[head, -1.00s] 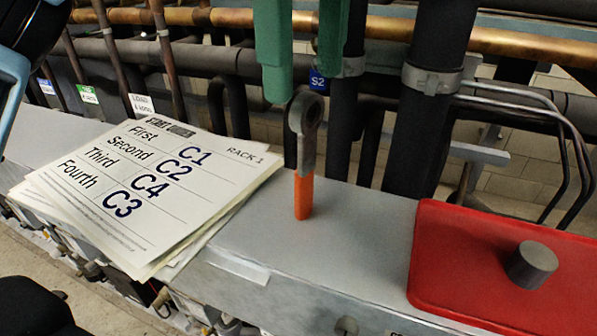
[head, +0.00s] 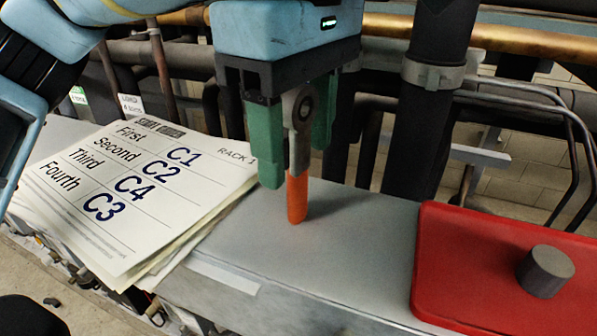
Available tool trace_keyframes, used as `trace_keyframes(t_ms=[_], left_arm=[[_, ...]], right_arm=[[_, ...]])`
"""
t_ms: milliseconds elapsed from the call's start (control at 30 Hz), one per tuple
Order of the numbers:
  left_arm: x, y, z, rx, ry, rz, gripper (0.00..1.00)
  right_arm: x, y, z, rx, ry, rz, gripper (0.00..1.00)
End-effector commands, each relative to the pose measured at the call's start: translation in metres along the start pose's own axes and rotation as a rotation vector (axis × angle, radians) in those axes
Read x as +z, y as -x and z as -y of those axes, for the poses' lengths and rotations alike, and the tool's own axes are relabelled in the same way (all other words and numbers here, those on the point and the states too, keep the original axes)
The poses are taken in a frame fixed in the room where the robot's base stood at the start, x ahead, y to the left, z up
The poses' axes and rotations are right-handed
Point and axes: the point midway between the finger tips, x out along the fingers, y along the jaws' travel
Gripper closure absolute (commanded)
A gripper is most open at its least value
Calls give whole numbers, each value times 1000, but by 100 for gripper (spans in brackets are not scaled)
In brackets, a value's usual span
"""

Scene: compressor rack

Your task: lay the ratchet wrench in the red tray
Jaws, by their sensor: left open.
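The ratchet wrench (head: 298,195) stands upright on the grey ledge, with its orange handle down and its grey ratchet head up. My left gripper (head: 296,165) has come down from above, and its two green fingers are on either side of the wrench's head and shaft. The fingers are open; I see a gap on the left side, and the right finger is partly behind the wrench. The red tray (head: 440,270) lies on the ledge at the right, with a dark grey cylinder (head: 545,270) standing in it. My right gripper is not in view.
A stack of printed sheets (head: 120,200) listing C1, C2, C4, C3 lies on the ledge left of the wrench. Dark vertical pipes (head: 425,120) and a copper pipe (head: 510,40) run behind the ledge. Bare ledge (head: 360,240) separates wrench and tray.

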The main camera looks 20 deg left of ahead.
Motion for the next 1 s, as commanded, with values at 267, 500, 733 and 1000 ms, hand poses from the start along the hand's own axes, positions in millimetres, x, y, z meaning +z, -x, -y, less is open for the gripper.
trace_keyframes(t_ms=[267, 500, 733, 1000], left_arm=[[0, 0, 0, 0, 0, 0, 65], [0, 0, 0, 0, -1, -1, 96], [0, 1, 0, 1, -1, 0, 100], [0, 15, 1, 4, -2, -2, 100]], right_arm=[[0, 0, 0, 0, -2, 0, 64], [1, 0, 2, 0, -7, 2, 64], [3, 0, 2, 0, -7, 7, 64], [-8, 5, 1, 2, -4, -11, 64]])
